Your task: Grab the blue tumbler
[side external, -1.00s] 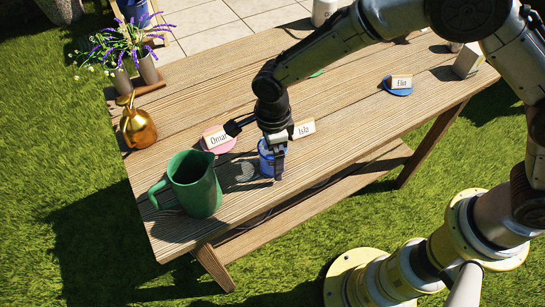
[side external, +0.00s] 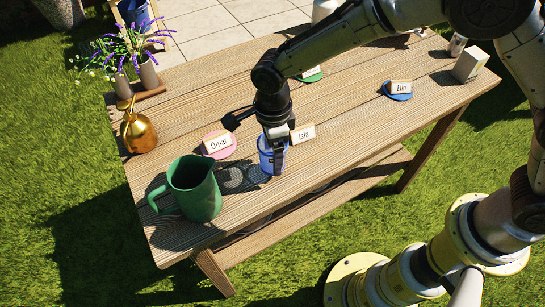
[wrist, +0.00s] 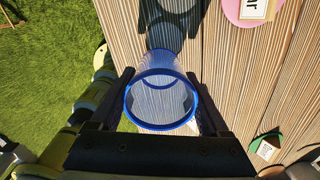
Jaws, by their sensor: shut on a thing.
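The blue tumbler (side external: 264,158) is see-through with a blue rim. My gripper (side external: 277,168) points down over the near part of the table and is shut on the tumbler. In the wrist view the tumbler (wrist: 162,100) sits upright between the two dark fingers of my gripper (wrist: 161,74), one on each side, with its open mouth toward the camera. In the side view my gripper covers its right part. It seems to hang slightly above the tabletop, but the gap is hard to see.
A green pitcher (side external: 194,188) stands left of the tumbler. The Omar card (side external: 217,144) on a pink coaster and the Isla card (side external: 302,134) are close by. A copper-coloured can (side external: 138,128) and lavender pots (side external: 148,75) stand far left. The table's right-centre is fairly clear.

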